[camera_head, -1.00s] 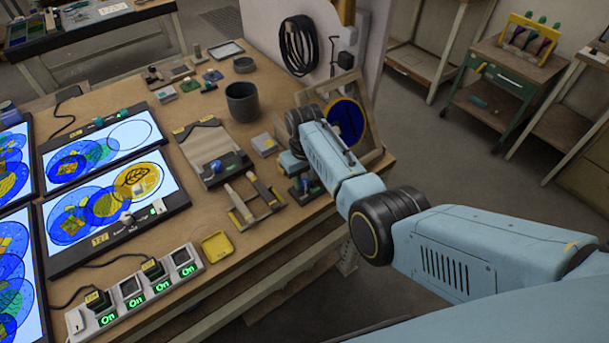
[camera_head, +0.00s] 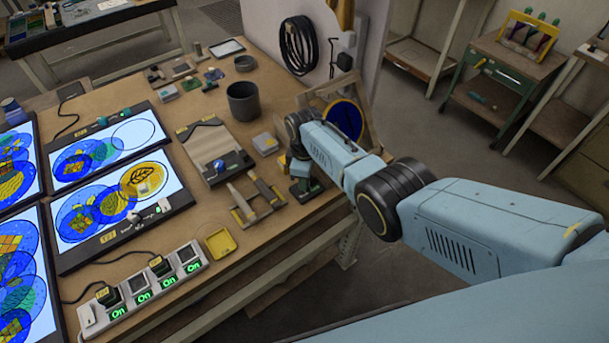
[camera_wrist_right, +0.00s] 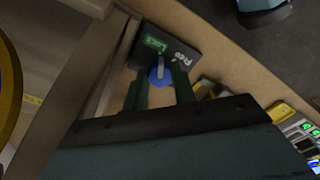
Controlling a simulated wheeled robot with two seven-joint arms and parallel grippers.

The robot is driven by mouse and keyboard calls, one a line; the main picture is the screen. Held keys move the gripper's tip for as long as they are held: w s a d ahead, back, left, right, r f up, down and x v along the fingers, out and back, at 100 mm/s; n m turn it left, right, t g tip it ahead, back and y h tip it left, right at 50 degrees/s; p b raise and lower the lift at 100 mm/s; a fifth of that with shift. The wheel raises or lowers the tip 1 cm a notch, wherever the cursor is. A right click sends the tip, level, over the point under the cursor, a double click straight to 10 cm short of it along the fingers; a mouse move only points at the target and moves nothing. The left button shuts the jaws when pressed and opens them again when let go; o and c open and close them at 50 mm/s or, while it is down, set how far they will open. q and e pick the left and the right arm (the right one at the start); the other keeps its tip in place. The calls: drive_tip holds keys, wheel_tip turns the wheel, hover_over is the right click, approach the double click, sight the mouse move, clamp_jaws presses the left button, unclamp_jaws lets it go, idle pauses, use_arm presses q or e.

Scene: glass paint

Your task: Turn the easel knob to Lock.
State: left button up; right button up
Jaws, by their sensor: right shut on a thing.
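The easel (camera_head: 372,150) stands at the table's right edge and holds a round blue disc (camera_head: 345,120). In the right wrist view, the blue easel knob (camera_wrist_right: 158,78) sits on a dark plate with a green Lock label (camera_wrist_right: 155,44) and a white label beside it. The knob's grey pointer (camera_wrist_right: 161,62) points up toward the Lock side of the plate. My right gripper (camera_wrist_right: 160,88) is shut on the knob, one finger on each side. In the head view my right wrist hides the knob. My left gripper is out of view.
A dark cup (camera_head: 243,102), a tool stand (camera_head: 258,203) and a yellow tray (camera_head: 220,243) are left of my right arm. A power strip (camera_head: 150,287) and lit panels (camera_head: 118,215) fill the left.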

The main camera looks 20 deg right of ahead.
drive_tip(key=shift+n, duration=0.6)
drive_tip(key=o, duration=1)
drive_tip(key=shift+r, duration=0.3)
drive_tip(key=shift+r+p, duration=1.75)
drive_tip(key=shift+r, duration=4.65)
